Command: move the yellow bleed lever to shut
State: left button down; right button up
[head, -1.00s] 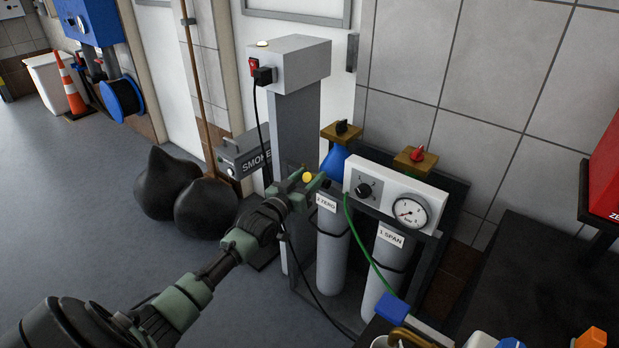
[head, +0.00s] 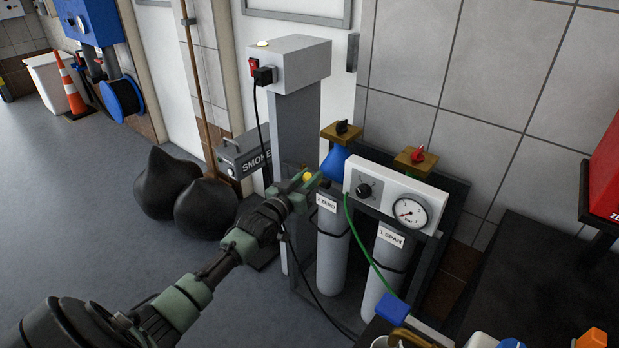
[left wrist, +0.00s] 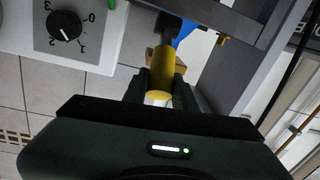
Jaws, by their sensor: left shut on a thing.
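The yellow bleed lever (left wrist: 162,68) is a short yellow rod in the left wrist view, running from a dark fitting (left wrist: 176,27) toward my palm. Its near end is pale. My left gripper (left wrist: 160,82) is shut on it, one finger on each side. In the head view the lever's yellow tip (head: 307,177) shows between the fingers of my left gripper (head: 311,182), to the left of the white gauge panel (head: 395,196). Most of the lever is hidden there. My right gripper is not in view.
The panel carries a black knob (head: 363,190) and a round gauge (head: 409,212). Two grey cylinders stand below, labelled zero (head: 332,255) and span (head: 384,265). A green hose (head: 366,250) hangs in front. A grey post (head: 295,125) stands behind my gripper.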

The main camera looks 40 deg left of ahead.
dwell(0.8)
pick_arm(q)
jog(key=r+g+p, duration=0.1)
jog(key=p, duration=0.2)
jog(key=w+r+g+p, duration=0.1)
jog(key=p, duration=0.2)
jog(key=shift+w+r, duration=0.1)
jog(key=shift+r, duration=0.1)
jog(key=w+g+p, duration=0.1)
jog(key=p, duration=0.2)
jog(key=w+r+g+p, duration=0.1)
jog(key=g+p, duration=0.1)
jog(key=p, duration=0.1)
jog(key=shift+w+d+r, duration=0.1)
jog(key=shift+w, duration=0.2)
jog(key=shift+w+m+g+p, duration=0.3)
jog(key=shift+g+p, duration=0.1)
jog(key=shift+g, duration=0.1)
jog(key=shift+w+d+g, duration=0.1)
jog(key=shift+w+g, duration=0.5)
jog(key=shift+g, duration=0.2)
jog(key=shift+w+d+f+g, duration=0.1)
jog(key=shift+w+f+g, duration=0.1)
jog(key=shift+w+g, duration=0.85)
jog(key=shift+s, duration=0.2)
